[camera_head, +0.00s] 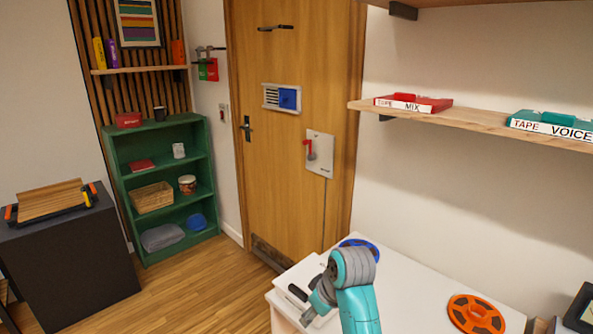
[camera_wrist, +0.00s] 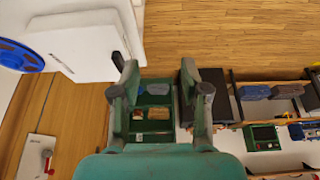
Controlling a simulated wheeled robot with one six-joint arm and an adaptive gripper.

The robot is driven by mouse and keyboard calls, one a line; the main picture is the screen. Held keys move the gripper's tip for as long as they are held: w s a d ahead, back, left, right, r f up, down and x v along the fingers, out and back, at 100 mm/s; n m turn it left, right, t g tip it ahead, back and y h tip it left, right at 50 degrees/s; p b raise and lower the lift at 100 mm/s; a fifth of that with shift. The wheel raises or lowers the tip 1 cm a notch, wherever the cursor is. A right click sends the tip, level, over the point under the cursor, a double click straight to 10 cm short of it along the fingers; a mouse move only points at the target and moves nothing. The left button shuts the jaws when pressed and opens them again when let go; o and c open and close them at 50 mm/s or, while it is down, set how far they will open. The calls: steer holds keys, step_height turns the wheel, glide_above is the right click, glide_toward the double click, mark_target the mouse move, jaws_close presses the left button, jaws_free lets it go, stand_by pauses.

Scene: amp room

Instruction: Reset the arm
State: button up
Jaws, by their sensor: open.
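My arm (camera_head: 357,300), teal with grey joints, rises at the lower middle of the head view, in front of the white table (camera_head: 415,275). My gripper (camera_wrist: 167,82) shows in the wrist view with its two grey-green fingers spread wide apart. Nothing is between the fingers. Past them, far off, the green shelf unit (camera_wrist: 152,100) is seen small. The arm hides part of the white table and of the white box (camera_head: 300,275) on it in the head view.
A blue reel (camera_head: 360,246) and an orange reel (camera_head: 476,314) lie on the white table. A wall shelf (camera_head: 470,122) with tape boxes juts out above it. A wooden door (camera_head: 275,190) is behind. A dark cabinet (camera_head: 75,265) stands at left, with open floor (camera_head: 190,295) between.

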steer(key=s+d+f+m+t+h, duration=0.1)
steer(key=s+d+f+m+t, duration=0.25)
steer(key=s+f, duration=0.75)
steer(key=s+d+f+m+t, duration=0.2)
steer(key=s+d+f, duration=0.3)
steer(key=s+f, duration=0.55)
steer(key=s+d+t+h, duration=0.1)
steer(key=s+d+t, duration=0.15)
steer(key=s, duration=0.65)
steer(key=s+d+r+m+t+h, duration=0.1)
steer(key=s+d+r+m+t, duration=0.2)
steer(key=s+r, duration=1.3)
steer(key=v, duration=0.4)
steer(key=shift+s+f, duration=0.2)
steer(key=shift+s, duration=0.2)
